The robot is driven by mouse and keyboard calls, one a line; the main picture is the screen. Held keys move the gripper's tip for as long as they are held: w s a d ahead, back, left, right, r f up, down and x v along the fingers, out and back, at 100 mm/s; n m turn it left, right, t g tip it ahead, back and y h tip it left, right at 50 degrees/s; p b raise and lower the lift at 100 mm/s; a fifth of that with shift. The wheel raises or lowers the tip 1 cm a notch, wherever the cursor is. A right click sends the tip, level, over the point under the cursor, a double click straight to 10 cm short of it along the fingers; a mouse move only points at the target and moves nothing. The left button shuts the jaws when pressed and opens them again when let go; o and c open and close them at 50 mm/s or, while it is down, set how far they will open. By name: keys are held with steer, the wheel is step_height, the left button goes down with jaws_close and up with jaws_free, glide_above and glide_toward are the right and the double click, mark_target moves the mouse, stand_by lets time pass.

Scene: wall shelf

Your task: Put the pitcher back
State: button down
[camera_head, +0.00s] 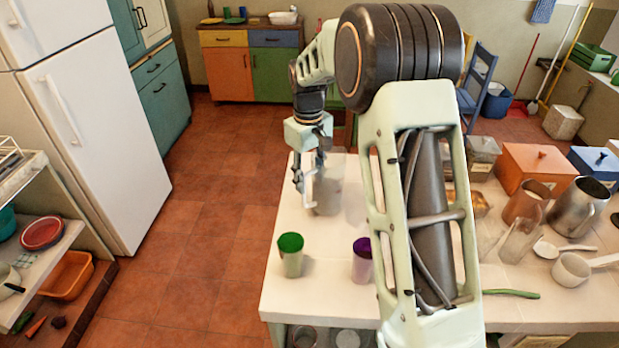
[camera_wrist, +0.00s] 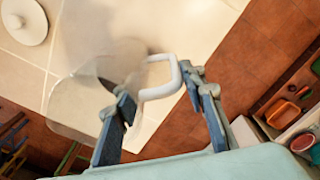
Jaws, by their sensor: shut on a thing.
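The pitcher is a clear vessel with a white handle. In the head view its see-through body (camera_head: 329,192) is at the counter's far left part, faint against the white top. In the wrist view the body (camera_wrist: 85,98) lies left of the fingers, and the white handle (camera_wrist: 172,72) reaches in between them. My gripper (camera_head: 307,176) is shut on the pitcher's handle; its two blue-grey fingers show in the wrist view (camera_wrist: 160,88). I cannot tell whether the pitcher's base touches the counter.
The white counter (camera_head: 325,290) holds a green-topped cup (camera_head: 291,262) and a purple-topped cup (camera_head: 361,262) near its front left. A metal jug (camera_head: 578,208), an orange box (camera_head: 537,170) and other kitchenware crowd the right. My arm hides the middle. Red floor is open left.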

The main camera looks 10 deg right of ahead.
steer(key=shift+f, duration=0.3)
steer(key=shift+f, duration=0.15)
steer(key=c, duration=1.2)
jaws_free()
steer(key=shift+c, duration=0.2)
steer(key=r, duration=1.2)
steer(key=shift+s+r+b, duration=0.2)
steer(key=shift+b, duration=0.2)
